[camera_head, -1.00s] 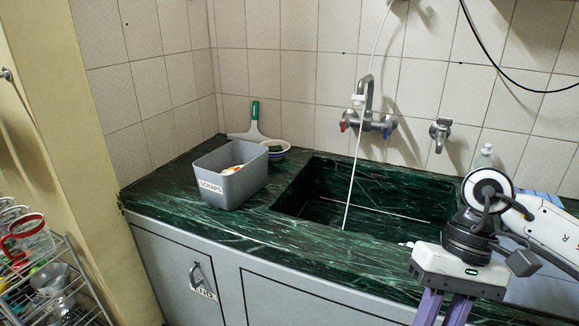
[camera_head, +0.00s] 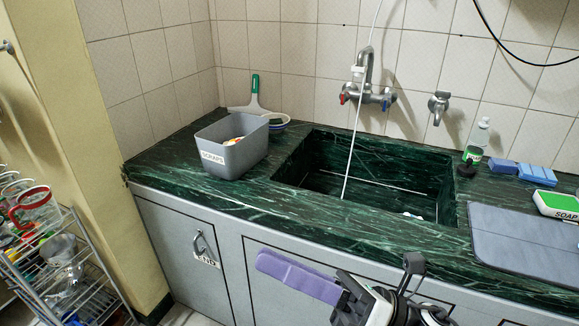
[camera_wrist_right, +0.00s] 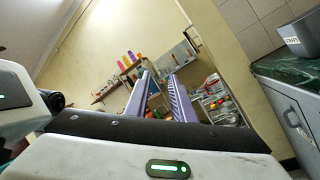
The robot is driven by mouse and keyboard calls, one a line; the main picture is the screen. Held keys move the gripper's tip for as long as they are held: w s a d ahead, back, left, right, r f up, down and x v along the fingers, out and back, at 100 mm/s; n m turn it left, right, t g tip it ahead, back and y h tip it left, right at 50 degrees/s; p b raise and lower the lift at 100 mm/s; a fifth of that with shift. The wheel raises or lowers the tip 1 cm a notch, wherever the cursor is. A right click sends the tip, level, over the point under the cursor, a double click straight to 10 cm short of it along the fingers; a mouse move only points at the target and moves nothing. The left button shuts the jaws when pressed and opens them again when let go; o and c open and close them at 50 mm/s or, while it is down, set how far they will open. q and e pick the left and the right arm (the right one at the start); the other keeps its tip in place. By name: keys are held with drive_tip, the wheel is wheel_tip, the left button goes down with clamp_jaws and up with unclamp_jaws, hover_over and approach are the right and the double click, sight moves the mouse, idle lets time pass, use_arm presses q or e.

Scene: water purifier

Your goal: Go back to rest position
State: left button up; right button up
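My right gripper (camera_head: 268,262) is low in front of the sink cabinet in the head view, its purple fingers pointing left. In the right wrist view the two purple fingers (camera_wrist_right: 161,78) stand apart with nothing between them, so it is open and empty. My left gripper is not in view. The grey SCRAPS bin (camera_head: 232,146) stands upright on the green marble counter (camera_head: 215,195), left of the sink (camera_head: 370,178), with some scraps inside.
A wire rack (camera_head: 72,278) with glassware stands at the lower left. A grey mat (camera_head: 525,243), a soap box (camera_head: 558,204), blue sponges (camera_head: 537,174) and a bottle (camera_head: 477,140) are on the right of the counter. A white tube (camera_head: 353,140) hangs into the sink.

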drive_tip(key=w+d+f+m+t+h, duration=0.3)
drive_tip(key=d+f+m+t+h, duration=0.3)
drive_tip(key=m, duration=0.7)
drive_tip(key=w+d+f+m+t+h, duration=0.2)
drive_tip(key=d+f+m+t+h, duration=0.3)
drive_tip(key=f+m, duration=0.55)
drive_tip(key=s+d+f+m+g+h, duration=0.3)
drive_tip(key=s+f+m, duration=0.4)
drive_tip(key=f, duration=0.3)
drive_tip(key=s+d+f+m+g+h, duration=0.3)
drive_tip(key=s+f+m+g+h, duration=0.1)
drive_tip(key=s+f+m, duration=0.4)
wheel_tip(320, 180, down, 2)
drive_tip(key=shift+s+d+f+m+h, duration=0.1)
drive_tip(key=shift+s+d+m+h, duration=0.2)
drive_tip(key=shift+m+h, duration=0.35)
drive_tip(key=shift+w, duration=0.1)
